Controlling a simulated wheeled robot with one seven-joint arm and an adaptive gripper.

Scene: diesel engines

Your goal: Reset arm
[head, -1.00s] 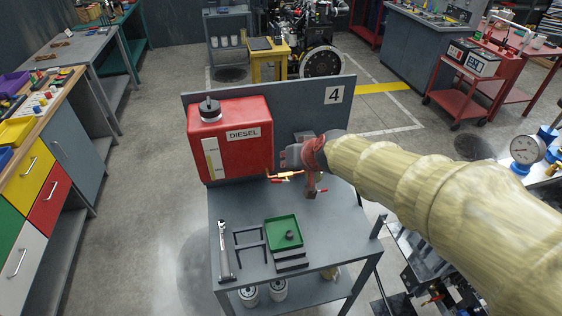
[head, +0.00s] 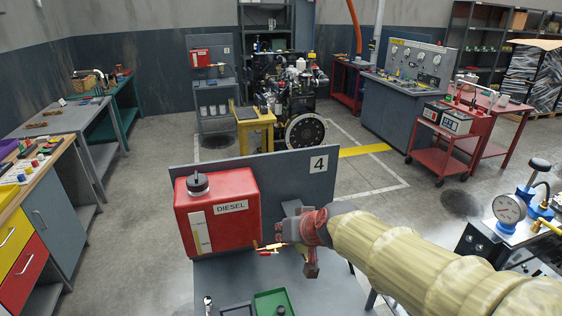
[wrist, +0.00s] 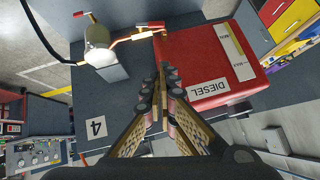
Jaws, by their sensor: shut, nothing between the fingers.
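My arm reaches in from the lower right in the head view, in a ribbed cream sleeve. My gripper shows clearly in the wrist view (wrist: 165,75), its two black fingers shut together with nothing between them. In the head view my red and grey wrist is beside the red diesel tank (head: 217,212), to its right, in front of the grey panel marked 4. In the wrist view the tank (wrist: 205,65) lies just right of the fingertips; I cannot tell the exact gap.
A brass valve (head: 268,248) sits at the tank's lower right. A green tray (head: 270,301) is on the grey bench in front. A pressure gauge (head: 509,209) stands at the right.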

